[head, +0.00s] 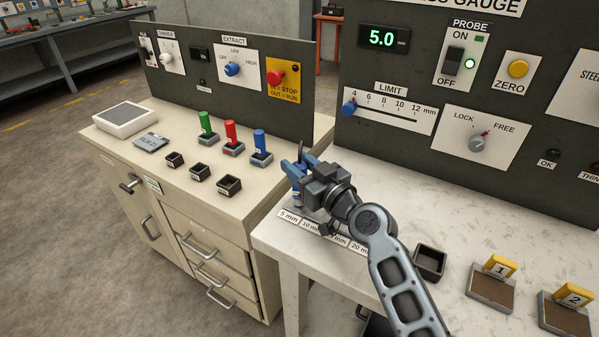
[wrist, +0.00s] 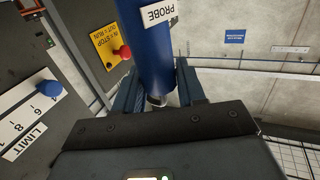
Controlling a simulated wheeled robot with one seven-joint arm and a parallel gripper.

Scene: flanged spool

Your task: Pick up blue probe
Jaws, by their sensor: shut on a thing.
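The blue probe (wrist: 155,55) is a thick blue cylinder with a white label reading PROBE. In the wrist view it stands between the two dark blue fingers of my gripper (wrist: 158,92), which are shut on it. In the head view my gripper (head: 299,168) is above the left end of the white bench, near the thickness labels. The fingers and wrist hide most of the probe there. I cannot tell whether its lower end touches anything.
The left cabinet top holds green (head: 206,125), red (head: 231,134) and blue (head: 260,143) cylinders in holders, with black trays in front. On the bench are a black bin (head: 430,261) and numbered pads with yellow blocks (head: 500,267). The gauge panel (head: 470,110) rises behind.

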